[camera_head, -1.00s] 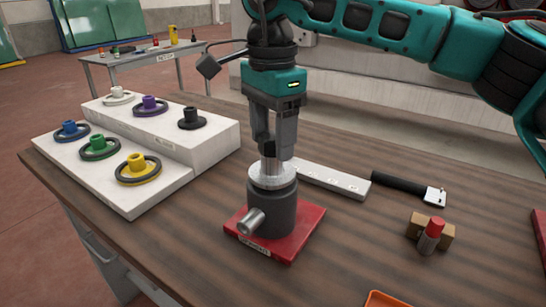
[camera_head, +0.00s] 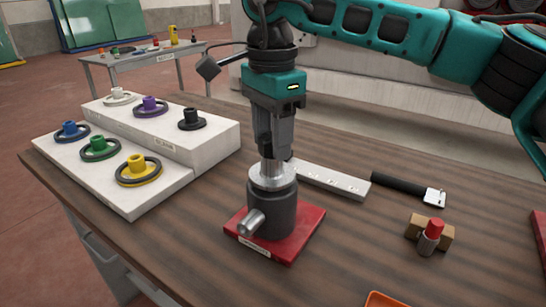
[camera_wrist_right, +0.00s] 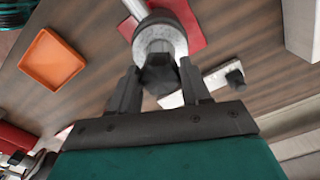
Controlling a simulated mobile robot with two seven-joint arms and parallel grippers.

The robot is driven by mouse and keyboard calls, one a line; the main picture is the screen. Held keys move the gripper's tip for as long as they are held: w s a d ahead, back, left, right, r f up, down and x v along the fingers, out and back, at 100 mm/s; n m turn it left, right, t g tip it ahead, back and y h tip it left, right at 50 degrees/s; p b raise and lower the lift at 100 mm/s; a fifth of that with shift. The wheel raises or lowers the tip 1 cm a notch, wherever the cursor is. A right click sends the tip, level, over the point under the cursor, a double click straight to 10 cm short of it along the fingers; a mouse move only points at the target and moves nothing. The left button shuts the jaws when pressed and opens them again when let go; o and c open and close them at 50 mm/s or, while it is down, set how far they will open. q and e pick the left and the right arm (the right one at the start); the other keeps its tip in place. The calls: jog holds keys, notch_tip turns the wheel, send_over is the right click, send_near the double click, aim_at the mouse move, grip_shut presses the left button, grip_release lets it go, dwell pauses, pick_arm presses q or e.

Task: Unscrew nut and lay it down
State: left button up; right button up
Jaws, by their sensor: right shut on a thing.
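My right gripper (camera_head: 272,152) points straight down over the dark grey cylindrical spindle housing (camera_head: 272,215), which stands on a red base plate (camera_head: 300,232). Its fingers are shut on a dark hexagonal nut (camera_wrist_right: 158,76), seen between the fingertips in the right wrist view. The nut sits at the silver spindle top (camera_head: 272,177); I cannot tell how far it is threaded on. In the head view the fingers mostly hide the nut. My left gripper is not in view.
A white stepped stand (camera_head: 185,135) with several coloured wheels is at left. A pale strip (camera_head: 330,180), a black-handled tool (camera_head: 405,188) and a red-capped piece (camera_head: 432,235) by a small cardboard block lie right. An orange tray (camera_wrist_right: 52,62) is near the front edge.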

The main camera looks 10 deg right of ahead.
jog(key=shift+c, duration=1.4)
jog(key=shift+r+n+p, duration=0.2)
jog(key=shift+n+p, duration=0.5)
jog(key=shift+n, duration=0.3)
jog(key=shift+n+p, duration=0.3)
jog(key=shift+n, duration=0.4)
jog(key=n+p, duration=0.1)
jog(key=n, duration=0.2)
jog(key=shift+n, duration=0.4)
jog(key=n+p, duration=0.1)
jog(key=n, duration=0.3)
jog(key=n+p, duration=0.1)
jog(key=n, duration=0.4)
jog(key=shift+f, duration=0.1)
jog(key=n, duration=0.4)
